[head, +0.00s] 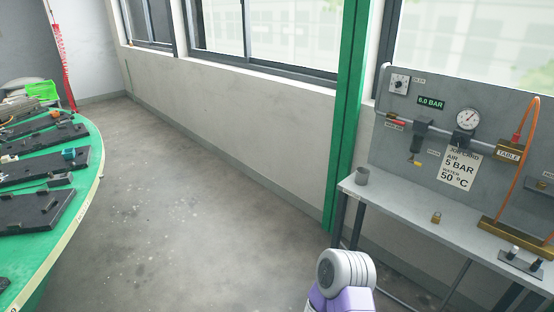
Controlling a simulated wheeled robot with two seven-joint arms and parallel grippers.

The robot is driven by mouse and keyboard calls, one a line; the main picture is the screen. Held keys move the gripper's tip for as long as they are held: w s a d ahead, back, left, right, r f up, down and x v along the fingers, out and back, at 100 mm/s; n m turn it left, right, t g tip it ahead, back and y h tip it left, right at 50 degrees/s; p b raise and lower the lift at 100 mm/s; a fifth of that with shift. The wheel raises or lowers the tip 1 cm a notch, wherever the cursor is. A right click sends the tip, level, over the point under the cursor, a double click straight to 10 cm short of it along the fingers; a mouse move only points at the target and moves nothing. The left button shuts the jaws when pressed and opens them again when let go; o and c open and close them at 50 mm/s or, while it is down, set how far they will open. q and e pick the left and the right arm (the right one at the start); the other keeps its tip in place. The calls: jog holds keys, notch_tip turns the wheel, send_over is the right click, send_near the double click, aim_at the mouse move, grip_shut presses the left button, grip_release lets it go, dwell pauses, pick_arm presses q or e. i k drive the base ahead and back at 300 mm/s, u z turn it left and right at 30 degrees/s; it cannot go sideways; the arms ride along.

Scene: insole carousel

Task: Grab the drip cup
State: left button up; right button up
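Part of one of my arms (345,270) shows at the bottom, in front of and below the bench. Neither of my grippers is in view.
A panel behind the bench carries a gauge (467,119), a job card (459,168), fittings and an orange hose (528,125). A round green table (88,190) with black fixtures stands left. The floor between is clear.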

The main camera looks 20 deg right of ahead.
aim_at(362, 176)
jog(key=u, duration=0.25)
jog(key=i, duration=1.9)
jog(key=z, duration=0.45)
